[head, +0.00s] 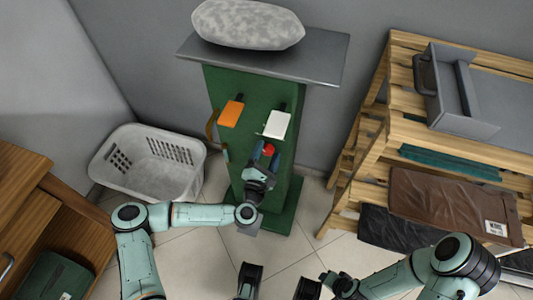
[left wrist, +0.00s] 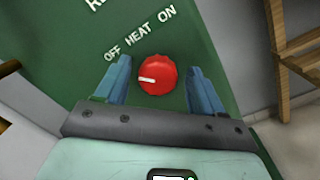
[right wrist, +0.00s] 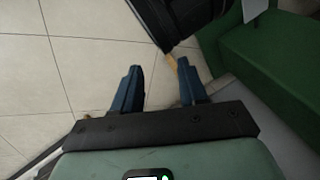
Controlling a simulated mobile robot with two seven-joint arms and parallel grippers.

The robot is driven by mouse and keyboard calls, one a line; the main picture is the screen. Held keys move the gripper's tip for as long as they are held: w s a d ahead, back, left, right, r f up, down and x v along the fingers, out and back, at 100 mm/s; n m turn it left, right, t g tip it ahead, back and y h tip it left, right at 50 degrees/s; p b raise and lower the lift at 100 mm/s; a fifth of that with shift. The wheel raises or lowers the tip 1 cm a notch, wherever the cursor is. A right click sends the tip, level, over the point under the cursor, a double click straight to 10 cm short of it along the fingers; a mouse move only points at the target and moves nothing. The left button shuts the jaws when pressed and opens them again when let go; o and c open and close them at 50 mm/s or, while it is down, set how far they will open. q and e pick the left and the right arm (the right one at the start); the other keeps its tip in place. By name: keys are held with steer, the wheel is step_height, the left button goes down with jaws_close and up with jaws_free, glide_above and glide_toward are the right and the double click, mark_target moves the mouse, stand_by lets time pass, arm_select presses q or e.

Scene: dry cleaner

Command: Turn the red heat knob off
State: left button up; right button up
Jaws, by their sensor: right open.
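The red heat knob (left wrist: 157,75) is on the front of the green press stand (left wrist: 60,70), below the words OFF, HEAT and ON. Its white mark points left, toward the OFF side. In the head view the knob (head: 269,149) shows just beyond my left gripper (head: 265,155). In the left wrist view my left gripper (left wrist: 158,82) is open, with one blue finger on each side of the knob and a narrow gap seeming to show at each side. My right gripper (right wrist: 158,85) is open and empty above the tiled floor.
A grey basket (head: 150,165) stands left. A wooden shelf (head: 380,110) with folded garments stands right. A grey bundle (head: 248,24) lies on the stand's top.

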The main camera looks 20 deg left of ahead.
arm_select(q)
steer(key=s+f+p, duration=0.1)
steer(key=s, duration=1.2)
steer(key=shift+s+a+p, duration=0.15)
steer(key=shift+a+p, duration=0.1)
steer(key=shift+p, duration=0.05)
arm_select(e)
steer(key=shift+s+a+r+g, duration=0.2)
steer(key=shift+s+a+r, duration=0.2)
steer(key=shift+s, duration=0.25)
steer(key=shift+s+a+r+g, duration=0.2)
steer(key=shift+s+a+r, duration=0.05)
steer(key=shift+s+r, duration=0.3)
